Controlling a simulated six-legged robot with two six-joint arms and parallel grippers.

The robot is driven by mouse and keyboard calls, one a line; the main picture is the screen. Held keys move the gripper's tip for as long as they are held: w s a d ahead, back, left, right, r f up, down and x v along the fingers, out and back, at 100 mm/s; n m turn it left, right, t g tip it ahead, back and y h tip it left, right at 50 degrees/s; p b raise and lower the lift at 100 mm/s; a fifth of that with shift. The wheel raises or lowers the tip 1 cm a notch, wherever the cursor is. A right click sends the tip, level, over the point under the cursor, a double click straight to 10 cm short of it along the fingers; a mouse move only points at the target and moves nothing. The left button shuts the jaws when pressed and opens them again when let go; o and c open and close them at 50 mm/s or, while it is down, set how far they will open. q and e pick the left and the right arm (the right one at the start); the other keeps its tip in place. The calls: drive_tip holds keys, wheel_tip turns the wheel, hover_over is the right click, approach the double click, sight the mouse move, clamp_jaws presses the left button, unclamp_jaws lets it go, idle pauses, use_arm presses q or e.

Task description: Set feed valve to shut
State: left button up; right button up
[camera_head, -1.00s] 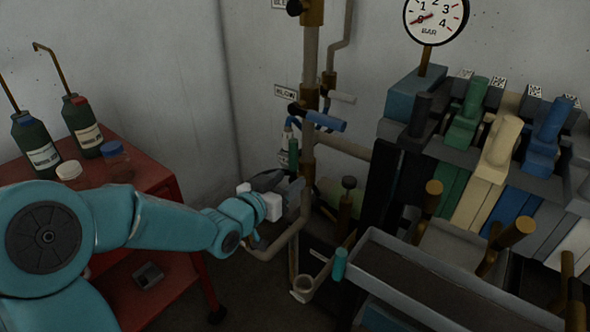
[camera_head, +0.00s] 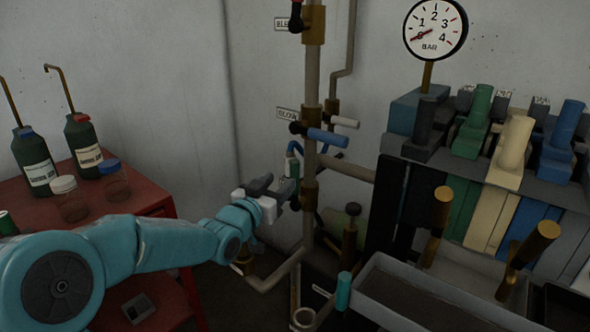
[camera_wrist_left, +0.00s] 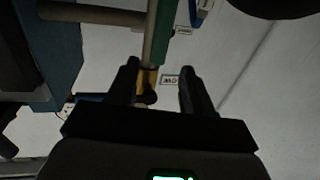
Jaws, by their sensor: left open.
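A vertical brass-and-grey pipe (camera_head: 312,75) in the head view carries several lever valves. A blue lever (camera_head: 327,138) points right beside a partly readable label, with a white lever (camera_head: 343,122) behind it. A green upright lever (camera_head: 292,167) stands lower, just behind my left gripper; it also shows in the left wrist view (camera_wrist_left: 162,38). I cannot read a feed label, so I cannot tell which valve is the feed valve. My left gripper (camera_head: 281,187) is open and empty, just left of the pipe. In the wrist view a yellow valve body (camera_wrist_left: 147,80) shows between its fingers.
A pressure gauge (camera_head: 436,27) stands above a bank of coloured levers (camera_head: 512,142) at right. A grey tray (camera_head: 378,297) is in front. A red cart (camera_head: 140,199) with bottles and jars stands at left. Bare wall lies between cart and pipe.

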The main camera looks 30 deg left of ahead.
sight(292, 172)
use_arm(q)
drive_tip(key=w, duration=0.5)
drive_tip(key=w+a, duration=0.1)
drive_tip(key=w, duration=0.2)
drive_tip(key=shift+w, duration=0.3)
clamp_jaws()
